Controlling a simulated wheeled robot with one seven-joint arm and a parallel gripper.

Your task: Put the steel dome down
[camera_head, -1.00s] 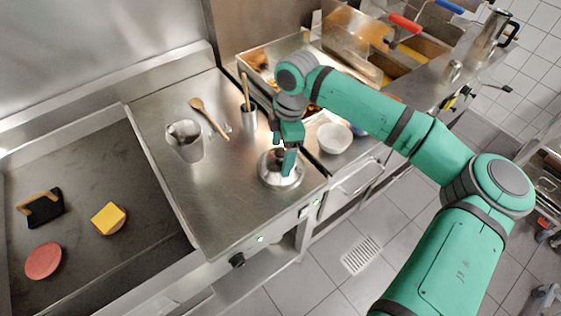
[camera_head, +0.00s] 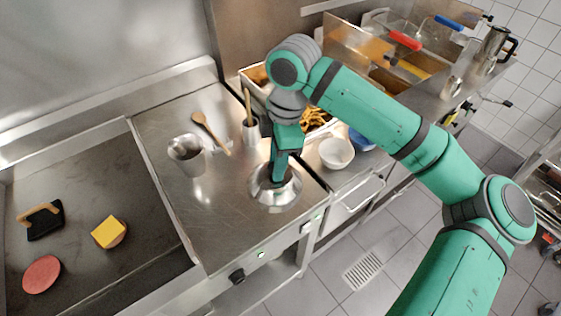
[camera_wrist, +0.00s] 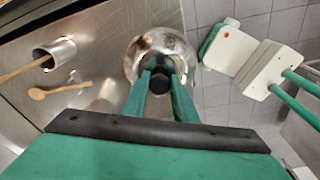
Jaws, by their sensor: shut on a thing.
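The steel dome (camera_head: 268,197) is shiny, with a dark knob on top. In the head view it is over the front right part of the steel worktop (camera_head: 220,215). I cannot tell whether its rim touches the surface. My gripper (camera_head: 280,178) points down and is shut on the knob. In the wrist view the dome (camera_wrist: 147,45) lies beyond my fingertips (camera_wrist: 160,77), with the black knob (camera_wrist: 160,83) between them. My fingers hide part of the dome.
A steel cup (camera_head: 187,158), a wooden spoon (camera_head: 212,133) and a utensil holder (camera_head: 250,132) stand or lie left of the dome. A white bowl (camera_head: 336,154) is to its right. A griddle (camera_head: 100,190) holds a patty (camera_head: 41,274). The worktop's front left is clear.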

